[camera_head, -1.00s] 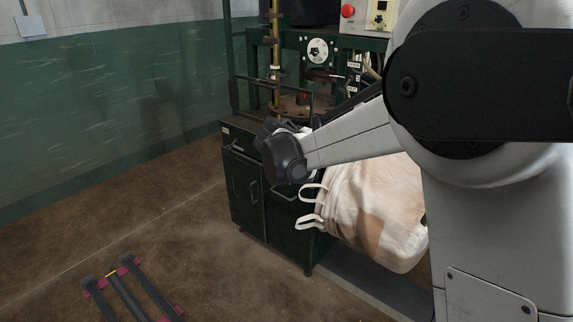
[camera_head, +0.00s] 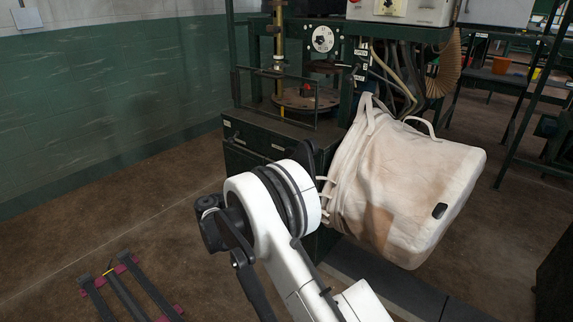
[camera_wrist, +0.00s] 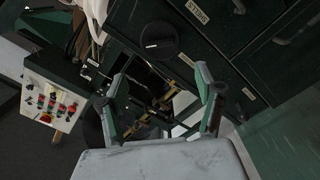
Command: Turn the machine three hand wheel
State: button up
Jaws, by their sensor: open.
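The dark green machine (camera_head: 262,135) stands beyond my arm in the head view, with a white round dial (camera_head: 322,38) and a round table plate (camera_head: 306,99). I cannot pick out its hand wheel for certain. In the wrist view a dark round disc (camera_wrist: 159,40), possibly a wheel or knob, shows ahead of the fingertips against green panels. My gripper (camera_wrist: 161,82) is open and empty there, its two green-grey fingers wide apart, with dark machine parts and brass-coloured bits behind them. In the head view my wrist hides part of the machine's cabinet, and the fingers are not clear.
A cream bulk bag (camera_head: 400,185) hangs close to the right of my wrist. A control box with coloured buttons (camera_wrist: 50,95) shows at the left of the wrist view. A low dark frame with magenta ends (camera_head: 125,290) lies on the floor.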

jog(key=b+x, duration=0.3)
jog(key=x, duration=1)
jog(key=shift+w+d+b, duration=0.15)
jog(key=shift+w+b, duration=0.2)
jog(key=shift+b, duration=0.05)
jog(key=shift+c, duration=0.2)
jog(key=c, duration=1.1)
